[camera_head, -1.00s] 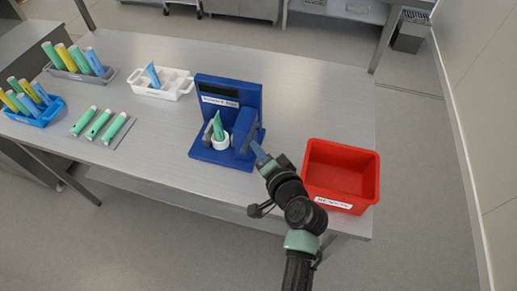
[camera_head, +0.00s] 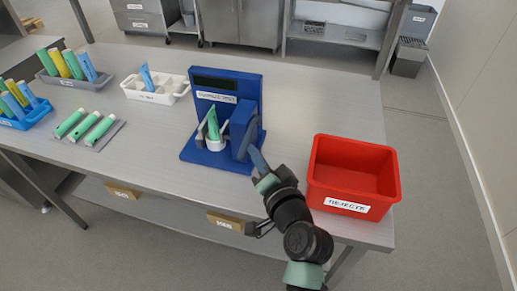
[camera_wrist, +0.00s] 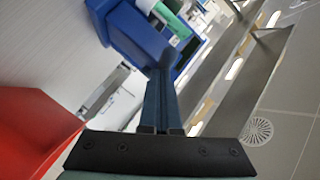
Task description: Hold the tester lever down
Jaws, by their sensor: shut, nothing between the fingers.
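The blue tester (camera_head: 222,92) stands on the table with a dark display and a white label. A green tube (camera_head: 213,124) stands slightly tilted in the white round cup (camera_head: 215,144) at its front, between grey jaws. The blue lever block (camera_head: 240,128) is on the tester's right side. My gripper (camera_head: 251,151) is shut and empty, its long blue-grey fingers pointing at the lever's lower right. In the wrist view the shut fingers (camera_wrist: 161,75) reach the blue tester (camera_wrist: 118,28); whether they touch the lever I cannot tell.
A red rejects bin (camera_head: 346,208) stands just right of my gripper. A white tray (camera_head: 170,97) with a blue tube, a mat (camera_head: 110,135) with green tubes, a grey rack (camera_head: 48,80) and a blue rack (camera_head: 22,124) are on the left. Bare table lies between mat and tester.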

